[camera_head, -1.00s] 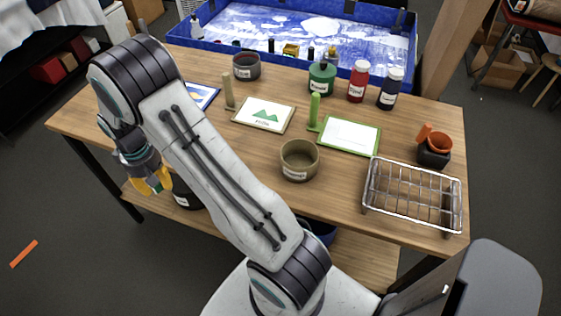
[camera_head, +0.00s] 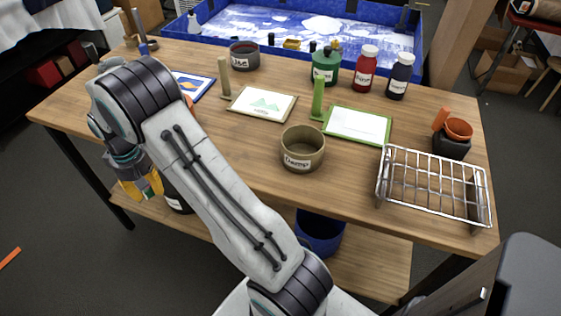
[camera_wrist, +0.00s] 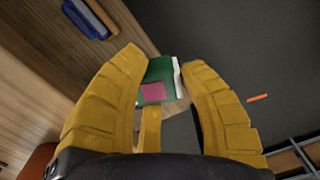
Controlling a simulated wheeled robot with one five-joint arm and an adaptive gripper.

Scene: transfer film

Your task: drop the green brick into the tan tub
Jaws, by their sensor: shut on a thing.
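The tan tub (camera_head: 291,148) is a round, open-topped pot with a white label, standing near the front edge of the wooden table. My gripper (camera_head: 147,188) has yellow fingers and hangs low at the left, by the table's front edge, well left of the tub. In the wrist view, my gripper (camera_wrist: 166,62) is shut on the green brick (camera_wrist: 158,71), which has a pink patch and a white edge. The brick sits between the fingertips. I cannot make it out in the head view, where my arm and gripper hide that spot.
A green-framed screen (camera_head: 358,125) with an upright green handle lies behind the tub, beside a wooden-framed one (camera_head: 263,104). A wire rack (camera_head: 432,184) stands at right. Bottles and a blue tray (camera_head: 209,14) are behind. Bare tabletop (camera_head: 240,150) lies left of the tub.

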